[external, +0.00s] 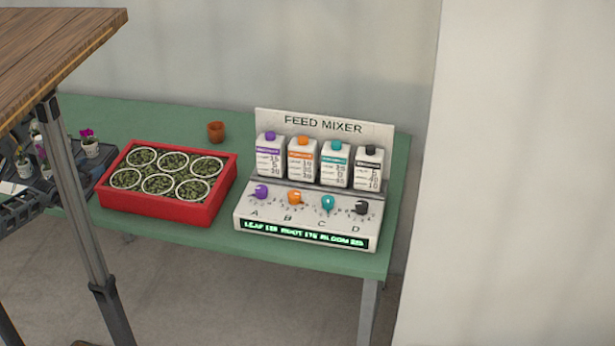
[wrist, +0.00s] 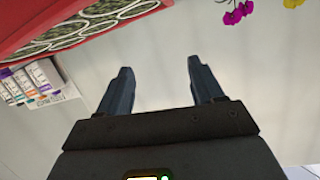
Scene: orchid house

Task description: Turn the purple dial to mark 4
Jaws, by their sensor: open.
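The feed mixer (external: 248,215) stands on the green table in the external view, with a row of dials marked A to D. The purple dial (external: 261,192) is the leftmost, above the letter A; its pointer and mark are too small to read. An orange dial (external: 295,197), a teal dial (external: 328,203) and a black dial (external: 361,207) follow to its right. My gripper (wrist: 158,80) shows only in the wrist view, open and empty, its two fingers apart. The mixer's bottles and white panel (wrist: 50,95) show small at the left there, tilted.
A red tray (external: 160,211) of potted plants sits left of the mixer; its edge (wrist: 110,45) also shows in the wrist view. A small terracotta pot (external: 216,132) stands behind. A wooden-topped table (external: 60,40) and its leg block the left. A lit display fronts the mixer.

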